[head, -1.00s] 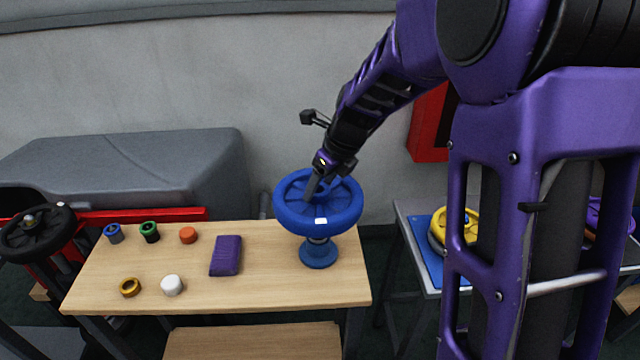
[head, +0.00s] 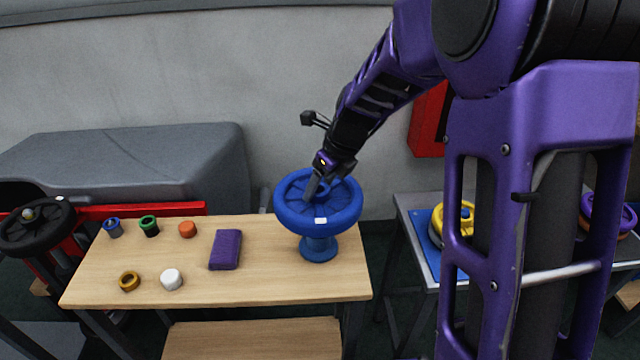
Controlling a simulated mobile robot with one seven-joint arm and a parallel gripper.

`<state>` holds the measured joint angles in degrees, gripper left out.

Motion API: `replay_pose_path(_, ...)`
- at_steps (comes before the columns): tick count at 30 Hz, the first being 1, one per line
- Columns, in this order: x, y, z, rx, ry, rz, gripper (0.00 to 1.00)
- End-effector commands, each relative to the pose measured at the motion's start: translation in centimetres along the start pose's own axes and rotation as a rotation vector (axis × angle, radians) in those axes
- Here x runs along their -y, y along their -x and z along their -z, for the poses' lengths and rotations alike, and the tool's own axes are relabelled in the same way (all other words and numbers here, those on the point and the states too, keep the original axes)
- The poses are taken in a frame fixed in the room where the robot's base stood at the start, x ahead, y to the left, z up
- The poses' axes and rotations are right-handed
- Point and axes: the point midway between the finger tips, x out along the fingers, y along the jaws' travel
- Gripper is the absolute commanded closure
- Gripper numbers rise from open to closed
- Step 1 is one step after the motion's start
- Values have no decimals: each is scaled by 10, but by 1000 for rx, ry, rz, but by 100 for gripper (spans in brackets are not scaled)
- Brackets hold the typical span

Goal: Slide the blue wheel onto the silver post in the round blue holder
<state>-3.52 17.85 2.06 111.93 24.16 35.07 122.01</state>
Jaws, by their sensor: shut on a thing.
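The blue wheel (head: 345,219) lies roughly level above the round blue holder (head: 319,248) at the right end of the wooden table. My gripper (head: 313,190) reaches down from the upper right and is shut on the wheel near its hub. The wheel's underside looks in contact with or very close to the holder's top; I cannot tell which. The silver post is hidden by the wheel. A small white mark shows on the wheel's front rim.
On the wooden table (head: 270,285) are a purple block (head: 225,250), a white cap (head: 171,279), an orange cap (head: 187,229) and several small rings and cups. A black wheel (head: 38,226) stands at the left. A yellow wheel (head: 457,217) is on the right table.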

Motion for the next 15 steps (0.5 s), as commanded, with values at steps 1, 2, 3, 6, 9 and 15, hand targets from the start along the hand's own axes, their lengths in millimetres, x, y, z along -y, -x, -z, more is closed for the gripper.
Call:
replay_pose_path(1, 1, 1, -1, 3, 0, 2, 100)
replay_pose_path(2, 1, 1, -1, 3, 0, 2, 100)
replay_pose_path(3, 1, 1, -1, 3, 0, 2, 100)
replay_pose_path(6, 1, 1, -1, 3, 0, 3, 100)
replay_pose_path(9, 1, 0, -1, 3, 0, 2, 100)
replay_pose_path(15, 1, -3, 0, 3, 0, 2, 100)
